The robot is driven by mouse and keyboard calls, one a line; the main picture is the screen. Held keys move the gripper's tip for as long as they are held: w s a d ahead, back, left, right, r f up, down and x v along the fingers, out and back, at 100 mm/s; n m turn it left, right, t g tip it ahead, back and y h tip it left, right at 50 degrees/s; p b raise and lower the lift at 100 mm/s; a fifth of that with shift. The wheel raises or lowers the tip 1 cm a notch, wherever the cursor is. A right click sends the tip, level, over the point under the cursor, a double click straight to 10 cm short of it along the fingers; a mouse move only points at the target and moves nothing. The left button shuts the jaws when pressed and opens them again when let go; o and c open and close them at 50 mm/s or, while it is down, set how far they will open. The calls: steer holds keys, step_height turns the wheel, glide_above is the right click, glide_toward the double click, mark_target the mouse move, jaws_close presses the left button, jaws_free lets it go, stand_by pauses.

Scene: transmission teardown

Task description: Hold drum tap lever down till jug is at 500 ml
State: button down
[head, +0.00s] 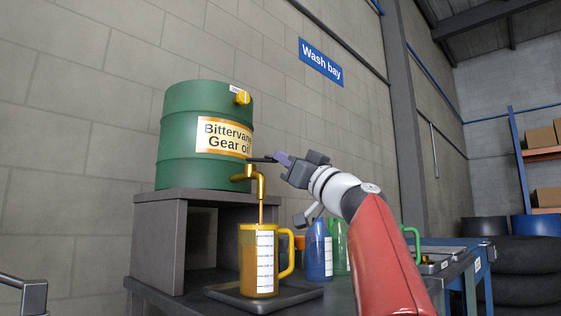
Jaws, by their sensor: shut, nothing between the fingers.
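The green drum (175,140), labelled Bittervane Gear oil, stands on a grey stand. Its brass tap (255,175) points down, and a dark tap lever (262,159) sticks out to the right. My gripper (281,158) is shut and empty, its fingertips at the lever's outer end; they seem to touch it. A thin amber stream (261,213) falls from the spout into the yellow jug (247,262). The jug stands upright under the tap with a white scale strip and handle on the right. Its scale figures and exact oil level are too small to read.
A dark drip tray (222,291) lies under the jug. The grey stand (157,245) is at left; a block wall is behind.

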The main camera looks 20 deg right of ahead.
steer(key=b+v, duration=0.1)
steer(key=v, duration=0.5)
steer(key=shift+b, duration=0.35)
steer(key=shift+r, duration=0.15)
